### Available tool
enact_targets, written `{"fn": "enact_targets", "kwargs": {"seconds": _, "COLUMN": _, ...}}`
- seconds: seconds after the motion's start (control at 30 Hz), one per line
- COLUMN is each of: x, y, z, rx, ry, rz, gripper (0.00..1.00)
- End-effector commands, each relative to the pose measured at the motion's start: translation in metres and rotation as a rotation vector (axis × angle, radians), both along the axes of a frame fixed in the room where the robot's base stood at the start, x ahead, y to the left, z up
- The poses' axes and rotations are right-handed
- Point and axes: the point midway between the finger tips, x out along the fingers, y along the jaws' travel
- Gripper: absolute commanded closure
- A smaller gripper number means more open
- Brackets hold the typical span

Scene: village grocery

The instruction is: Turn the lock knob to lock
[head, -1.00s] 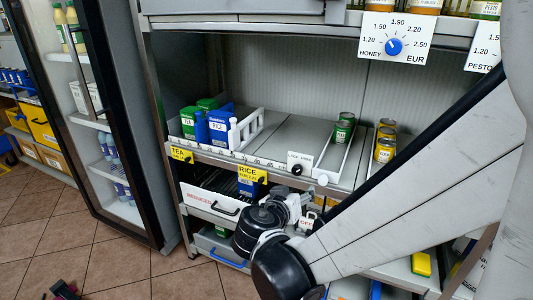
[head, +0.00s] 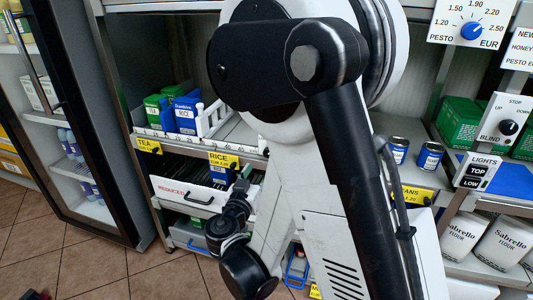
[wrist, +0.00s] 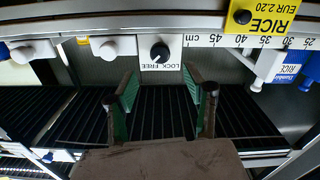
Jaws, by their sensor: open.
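The lock knob (wrist: 160,52) is a small black round knob on a white plate marked LOCK and FREE, on the shelf's front edge in the wrist view. Its setting is too small to tell for sure. My gripper (wrist: 160,78) is open, its two green-sided fingers apart and empty. The knob appears between and just beyond the fingertips, not gripped. In the head view my gripper (head: 242,184) is partly seen in front of the shelf, and my arm hides the knob.
White knobs (wrist: 113,47) and pegs flank the plate along the shelf edge. A yellow RICE tag (wrist: 268,14) and a cm scale are close by. In the head view, a REDUCED drawer (head: 185,193) sits below the shelf, and a fridge door stands at left.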

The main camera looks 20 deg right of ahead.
Motion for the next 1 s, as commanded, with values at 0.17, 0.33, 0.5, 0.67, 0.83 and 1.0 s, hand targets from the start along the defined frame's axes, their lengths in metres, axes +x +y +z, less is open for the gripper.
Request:
{"fn": "enact_targets", "kwargs": {"seconds": 0.17, "x": 0.029, "y": -0.02, "z": -0.001, "rx": 0.0, "ry": 0.0, "rz": -0.003, "gripper": 0.53}}
{"fn": "enact_targets", "kwargs": {"seconds": 0.33, "x": 0.051, "y": -0.033, "z": -0.001, "rx": 0.0, "ry": 0.001, "rz": -0.002, "gripper": 0.53}}
{"fn": "enact_targets", "kwargs": {"seconds": 0.5, "x": 0.065, "y": -0.041, "z": -0.001, "rx": 0.0, "ry": 0.001, "rz": -0.001, "gripper": 0.53}}
{"fn": "enact_targets", "kwargs": {"seconds": 0.67, "x": 0.069, "y": -0.044, "z": 0.0, "rx": 0.001, "ry": 0.001, "rz": 0.0, "gripper": 0.53}}
{"fn": "enact_targets", "kwargs": {"seconds": 0.83, "x": 0.069, "y": -0.044, "z": 0.0, "rx": 0.001, "ry": 0.001, "rz": 0.0, "gripper": 0.53}}
{"fn": "enact_targets", "kwargs": {"seconds": 1.0, "x": 0.069, "y": -0.044, "z": 0.0, "rx": 0.001, "ry": 0.001, "rz": 0.0, "gripper": 0.67}}
